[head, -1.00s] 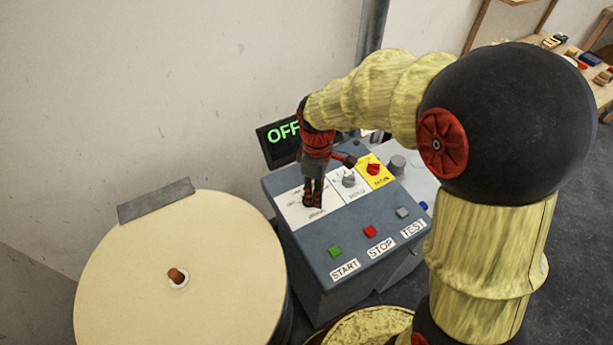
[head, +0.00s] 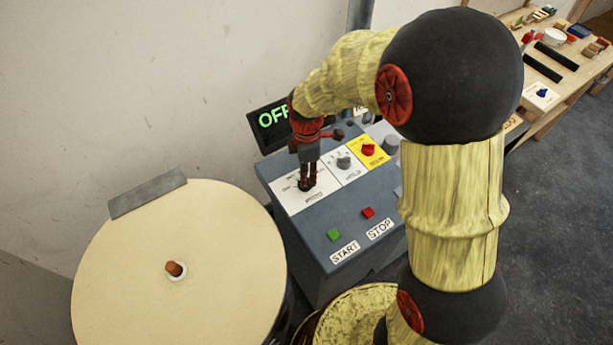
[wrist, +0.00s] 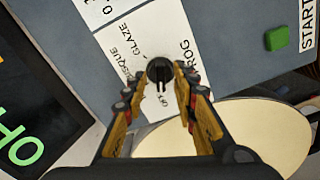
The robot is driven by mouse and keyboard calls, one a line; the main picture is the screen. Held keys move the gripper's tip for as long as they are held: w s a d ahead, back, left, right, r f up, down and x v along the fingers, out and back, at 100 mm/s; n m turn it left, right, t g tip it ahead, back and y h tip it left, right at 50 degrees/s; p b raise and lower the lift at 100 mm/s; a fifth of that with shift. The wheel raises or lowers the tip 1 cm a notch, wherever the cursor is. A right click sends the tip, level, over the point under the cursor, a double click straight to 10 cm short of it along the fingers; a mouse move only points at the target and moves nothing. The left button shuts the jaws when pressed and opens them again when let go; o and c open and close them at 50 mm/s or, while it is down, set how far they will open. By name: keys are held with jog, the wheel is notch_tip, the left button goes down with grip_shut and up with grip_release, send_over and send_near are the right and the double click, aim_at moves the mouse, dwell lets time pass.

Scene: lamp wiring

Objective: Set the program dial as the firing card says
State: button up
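The program dial (wrist: 159,72) is a small dark round knob on a white label panel (wrist: 178,30) marked BISQUE, GLAZE and PROG; a shorter mark near its lower side is hard to read. My gripper (wrist: 158,76) points down over the dial, with one finger on either side of it. The fingers look apart, with narrow gaps beside the knob. In the head view my gripper (head: 306,186) stands at the white panel (head: 284,196) and mostly hides the dial. A display (head: 268,128) shows green letters, OFF, partly covered by my arm. I cannot make out a firing card.
The blue-grey control box (head: 300,232) also bears a grey knob (head: 343,162), a red knob (head: 368,150) on yellow, a green START button (head: 334,234) and a red STOP button (head: 367,212). A round cream lid (head: 130,270) is at left, a cluttered bench (head: 575,75) far right.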

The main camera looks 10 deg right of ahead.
jog(key=shift+f, duration=0.7)
jog(key=c, duration=0.3)
jog(key=c, duration=0.4)
grip_shut()
